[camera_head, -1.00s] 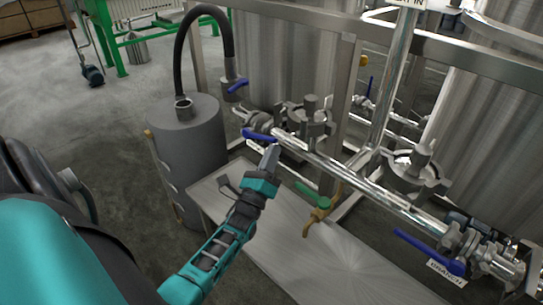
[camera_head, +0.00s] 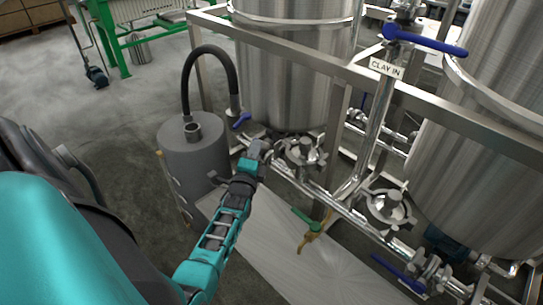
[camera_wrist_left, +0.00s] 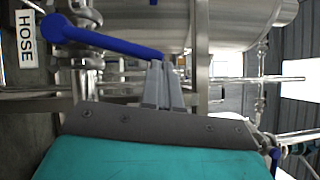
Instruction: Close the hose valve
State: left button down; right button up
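In the left wrist view a blue lever handle (camera_wrist_left: 105,42) sits beside the HOSE label (camera_wrist_left: 25,38). It runs from its valve at upper left, sloping slightly down to the right. Its free end is at the tips of my left gripper (camera_wrist_left: 163,72); I cannot tell whether they touch. The two grey fingers are close together, with no object seen between them. In the head view the left gripper (camera_head: 259,150) is at the horizontal pipe, right of the grey drum, and hides the lever there. My right gripper is not in view.
A grey drum (camera_head: 196,160) with a black hose (camera_head: 187,80) stands left of the gripper. Steel tanks (camera_head: 290,70) and frame bars stand behind.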

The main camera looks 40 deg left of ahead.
pick_arm(q)
jog(key=shift+w+a+r, duration=0.1)
jog(key=shift+a+r, duration=0.2)
jog(key=shift+a, duration=0.3)
jog(key=shift+w+a+r, duration=0.1)
jog(key=shift+a+r, duration=0.15)
jog(key=shift+a, duration=0.35)
jog(key=shift+w+a+r, duration=0.1)
jog(key=shift+a+r, duration=0.2)
jog(key=shift+a, duration=0.3)
jog(key=shift+r, duration=0.1)
